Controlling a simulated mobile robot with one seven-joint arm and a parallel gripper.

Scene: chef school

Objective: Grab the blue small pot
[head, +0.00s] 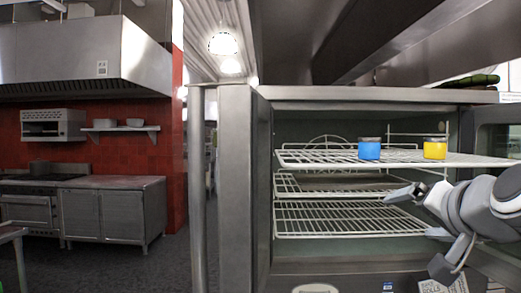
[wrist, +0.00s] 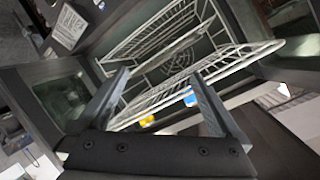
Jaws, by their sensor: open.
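The small blue pot (head: 369,149) stands upright on the top wire rack of an open oven-like cabinet in the head view. In the wrist view the blue pot (wrist: 189,97) shows small beyond the fingers, partly hidden by the rack and the right finger. My gripper (head: 412,192) is below and to the right of the blue pot in the head view, apart from it. In the wrist view my gripper (wrist: 163,84) has its two fingers spread with nothing between them.
A yellow pot (head: 435,148) stands right of the blue one on the top rack (head: 310,158), which sticks out of the cabinet. Lower racks (head: 345,219) lie beneath it. The cabinet's open door (head: 500,137) is at the right. A steel post (head: 236,190) stands left.

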